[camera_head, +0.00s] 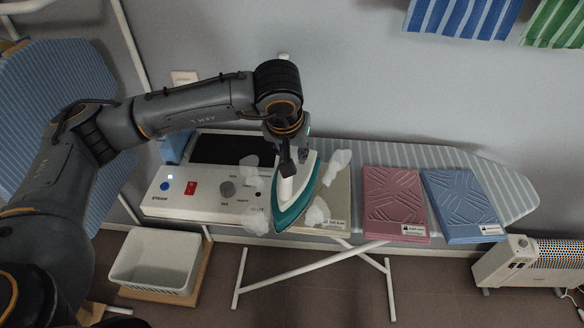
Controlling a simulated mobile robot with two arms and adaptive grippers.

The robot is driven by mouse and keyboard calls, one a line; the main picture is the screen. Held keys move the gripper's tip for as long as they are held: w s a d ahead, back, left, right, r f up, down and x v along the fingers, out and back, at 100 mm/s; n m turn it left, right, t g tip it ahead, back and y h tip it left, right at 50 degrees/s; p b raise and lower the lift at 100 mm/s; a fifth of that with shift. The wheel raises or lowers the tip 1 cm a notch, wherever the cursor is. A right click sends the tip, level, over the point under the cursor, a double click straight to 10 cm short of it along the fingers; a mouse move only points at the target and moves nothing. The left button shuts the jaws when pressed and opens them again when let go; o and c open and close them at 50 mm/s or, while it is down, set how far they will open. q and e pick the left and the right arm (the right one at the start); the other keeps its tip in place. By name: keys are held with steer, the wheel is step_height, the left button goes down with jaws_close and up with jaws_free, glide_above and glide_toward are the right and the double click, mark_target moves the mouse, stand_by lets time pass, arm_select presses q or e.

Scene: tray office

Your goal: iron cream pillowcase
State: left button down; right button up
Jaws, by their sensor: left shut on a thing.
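My left gripper (291,163) is shut on the iron (296,200), a teal and white one with its nose pointing down in the picture. White puffs of steam show around the iron. The cream pillowcase (336,213) lies on the striped ironing board (488,188), partly hidden by the iron and the steam. The iron is over its left part; I cannot tell whether it touches the cloth. My right gripper is not in view.
A white steam station (200,199) with a red switch and knob stands left of the pillowcase. Folded pink (394,203) and blue (461,203) pillowcases lie to its right.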

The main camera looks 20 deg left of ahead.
arm_select(q)
step_height(320, 180, up, 3)
steer(key=n+p, duration=0.2)
glide_above(307, 160)
steer(key=shift+s+a+f+y, duration=0.1)
steer(key=shift+s+f+y, duration=0.05)
steer(key=shift+s+y, duration=0.2)
steer(key=f+b, duration=0.4)
steer(key=f, duration=0.1)
steer(key=w+f+b, duration=0.1)
steer(key=f, duration=0.2)
steer(key=shift+w+f+b, duration=0.1)
steer(key=shift+f+b, duration=0.05)
steer(key=shift+b, duration=0.25)
steer(key=shift+f+b, duration=0.3)
stand_by(0.3)
steer(key=shift+s+f, duration=0.25)
steer(key=shift+f, duration=0.1)
stand_by(1.4)
